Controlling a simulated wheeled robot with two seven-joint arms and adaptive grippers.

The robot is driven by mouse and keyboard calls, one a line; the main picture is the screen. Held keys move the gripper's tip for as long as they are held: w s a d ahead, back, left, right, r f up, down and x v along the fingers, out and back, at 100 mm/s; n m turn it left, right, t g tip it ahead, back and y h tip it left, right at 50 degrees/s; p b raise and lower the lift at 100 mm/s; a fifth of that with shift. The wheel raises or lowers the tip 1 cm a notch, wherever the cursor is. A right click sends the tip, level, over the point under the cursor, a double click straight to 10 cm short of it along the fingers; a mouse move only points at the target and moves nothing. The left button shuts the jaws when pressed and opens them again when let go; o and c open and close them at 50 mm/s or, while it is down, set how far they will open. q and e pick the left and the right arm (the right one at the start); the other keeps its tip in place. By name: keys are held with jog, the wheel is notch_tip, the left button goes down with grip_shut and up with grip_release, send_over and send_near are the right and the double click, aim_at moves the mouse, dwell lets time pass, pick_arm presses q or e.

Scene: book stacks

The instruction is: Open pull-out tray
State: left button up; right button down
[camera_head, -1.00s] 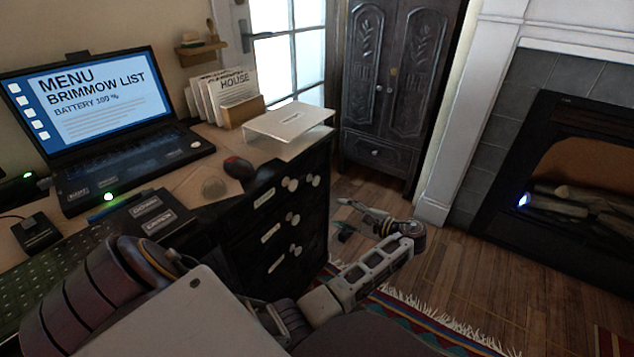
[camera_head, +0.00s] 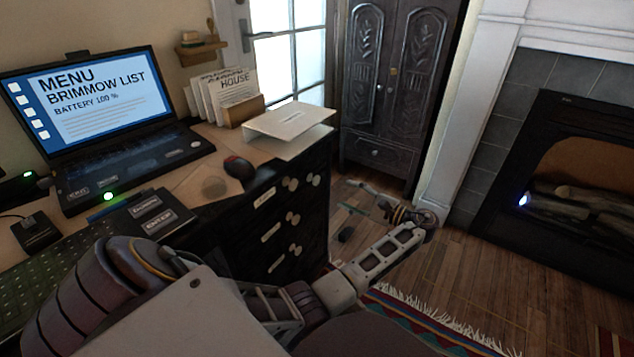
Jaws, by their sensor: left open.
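A dark desk with drawer fronts (camera_head: 283,238) and pale round knobs stands left of centre. Its drawers look closed. I cannot tell which part is the pull-out tray. My left gripper (camera_head: 347,221) is open and empty, in front of and to the right of the drawer knobs, with the wooden floor behind it. Its fingers point left towards the desk and appear apart from it. My left forearm crosses the lower middle and hides the lower desk. My right gripper is not in view.
On the desk are a laptop (camera_head: 100,110), a mouse (camera_head: 238,167), a white binder (camera_head: 289,122) and a paper holder (camera_head: 240,110). A carved wardrobe (camera_head: 385,90) stands behind, a fireplace (camera_head: 570,170) at right. The wooden floor (camera_head: 480,265) between is clear.

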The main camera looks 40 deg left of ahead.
aim_at(317, 181)
pick_arm(q)
jog(key=a+b, duration=0.1)
jog(key=a, duration=0.3)
jog(key=s+a+b, duration=0.1)
jog(key=a, duration=0.3)
jog(key=a+b, duration=0.2)
jog(key=a, duration=0.2)
jog(key=shift+s, duration=0.15)
jog(key=shift+a, duration=0.5)
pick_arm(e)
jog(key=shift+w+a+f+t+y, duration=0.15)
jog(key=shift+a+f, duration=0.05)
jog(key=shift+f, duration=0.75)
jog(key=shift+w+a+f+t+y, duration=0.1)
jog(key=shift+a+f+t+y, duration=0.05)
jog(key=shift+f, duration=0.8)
pick_arm(q)
jog(key=shift+c, duration=0.4)
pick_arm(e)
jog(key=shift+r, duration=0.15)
pick_arm(q)
jog(key=shift+c, duration=1.1)
grip_shut()
